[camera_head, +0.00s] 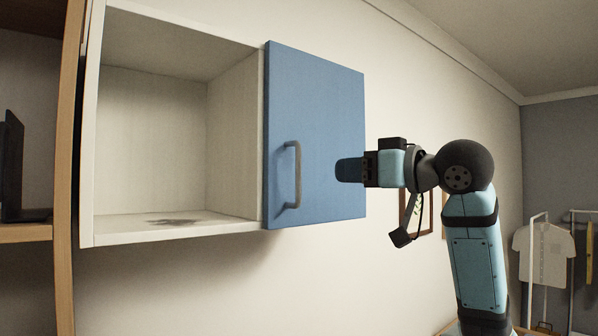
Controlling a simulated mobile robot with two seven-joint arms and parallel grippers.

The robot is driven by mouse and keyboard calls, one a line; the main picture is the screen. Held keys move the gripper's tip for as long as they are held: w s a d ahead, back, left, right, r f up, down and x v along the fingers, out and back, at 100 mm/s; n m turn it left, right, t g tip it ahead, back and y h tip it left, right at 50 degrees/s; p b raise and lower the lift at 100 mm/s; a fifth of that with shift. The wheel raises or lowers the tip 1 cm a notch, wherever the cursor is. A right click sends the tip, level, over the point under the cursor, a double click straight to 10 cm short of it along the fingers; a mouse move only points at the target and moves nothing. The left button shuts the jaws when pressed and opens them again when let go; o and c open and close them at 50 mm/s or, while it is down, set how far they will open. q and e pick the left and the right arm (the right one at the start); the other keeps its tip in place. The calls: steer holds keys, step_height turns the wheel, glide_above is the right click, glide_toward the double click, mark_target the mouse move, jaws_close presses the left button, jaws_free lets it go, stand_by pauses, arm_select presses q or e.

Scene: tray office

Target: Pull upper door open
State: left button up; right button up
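The blue upper door (330,120) covers the right part of a white wall cabinet (150,236). It looks flush with the cabinet front, with no clear gap showing. A grey vertical bar handle (297,175) sits near the door's left edge. My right gripper (342,170) comes in from the right, with its dark fingertips pointing left in front of the door's right edge. It is apart from the handle and to its right. The fingers overlap side-on, so their opening is hidden. My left gripper is out of view.
The cabinet's left compartment (155,150) is open and empty, with a dark patch on its floor. A wooden shelf unit (68,170) stands at the far left. A clothes rack with a pale shirt (542,258) is at the far right. Picture frames hang behind my arm.

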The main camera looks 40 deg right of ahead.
mark_target(300, 173)
steer(key=p+x, duration=0.3)
steer(key=x, duration=0.8)
steer(key=shift+w+a, duration=0.1)
steer(key=shift+w+f, duration=0.1)
steer(key=shift+w, duration=0.3)
steer(key=shift+a, duration=0.1)
jaws_close()
